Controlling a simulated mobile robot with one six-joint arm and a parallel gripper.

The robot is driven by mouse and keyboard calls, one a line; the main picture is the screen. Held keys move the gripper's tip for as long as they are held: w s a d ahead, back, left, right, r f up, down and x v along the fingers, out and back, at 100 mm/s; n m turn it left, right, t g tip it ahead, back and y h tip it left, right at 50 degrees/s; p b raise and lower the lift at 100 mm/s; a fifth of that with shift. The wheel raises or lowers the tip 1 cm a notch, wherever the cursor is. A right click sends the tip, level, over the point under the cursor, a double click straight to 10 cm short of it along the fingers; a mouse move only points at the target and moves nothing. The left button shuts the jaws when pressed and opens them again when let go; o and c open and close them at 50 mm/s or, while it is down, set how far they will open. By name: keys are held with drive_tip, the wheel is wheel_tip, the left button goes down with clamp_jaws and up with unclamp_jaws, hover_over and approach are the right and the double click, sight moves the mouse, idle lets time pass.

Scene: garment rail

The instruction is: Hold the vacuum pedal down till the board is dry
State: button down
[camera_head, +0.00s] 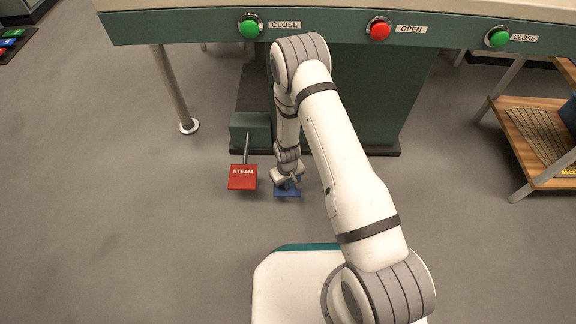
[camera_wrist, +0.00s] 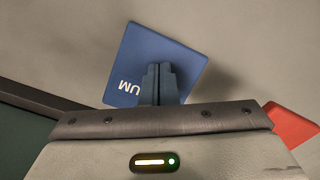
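The vacuum pedal is a blue plate (camera_head: 287,193) low over the floor, to the right of the red STEAM pedal (camera_head: 242,177). My gripper (camera_head: 287,181) points down at the blue pedal and hides most of it in the head view. In the wrist view the blue pedal (camera_wrist: 193,53) shows white letters ending in "UM". My gripper's fingers (camera_wrist: 159,72) are together there, with nothing seen between them, and overlap the pedal. I cannot tell whether the tips touch it or how far it is pressed. The board's damp surface is not in view.
The press table's green front (camera_head: 335,28) carries green CLOSE buttons (camera_head: 249,26) and a red OPEN button (camera_head: 378,29). A table leg (camera_head: 172,90) stands at left. A wooden shelf (camera_head: 530,120) stands at right. The floor around the pedals is clear.

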idle(0.4)
wheel_tip(320, 180, up, 10)
drive_tip(key=p, duration=0.6)
drive_tip(key=shift+f, duration=0.25)
drive_tip(key=d+r+m+t+p, duration=0.1)
drive_tip(key=d+r+p, duration=0.55)
drive_tip(key=r, duration=1.65)
drive_tip(key=d+r+m+p, duration=0.15)
drive_tip(key=r+p, duration=0.95)
drive_tip(key=r, duration=1.2)
drive_tip(key=s+d+r+m+p, duration=0.1)
drive_tip(key=s+r+p, duration=0.4)
drive_tip(key=r, duration=0.6)
drive_tip(key=s+d+r+m+t+p, duration=0.1)
drive_tip(key=s+d+r+p, duration=0.2)
drive_tip(key=r, duration=0.8)
drive_tip(key=s+d+r+m+p, duration=0.1)
drive_tip(key=s+d+r+p, duration=0.1)
drive_tip(key=s+r+p, duration=0.5)
drive_tip(key=s+r, duration=0.4)
drive_tip(key=shift+d+t+p, duration=0.2)
drive_tip(key=shift+t+p, duration=0.1)
drive_tip(key=shift+p, duration=0.1)
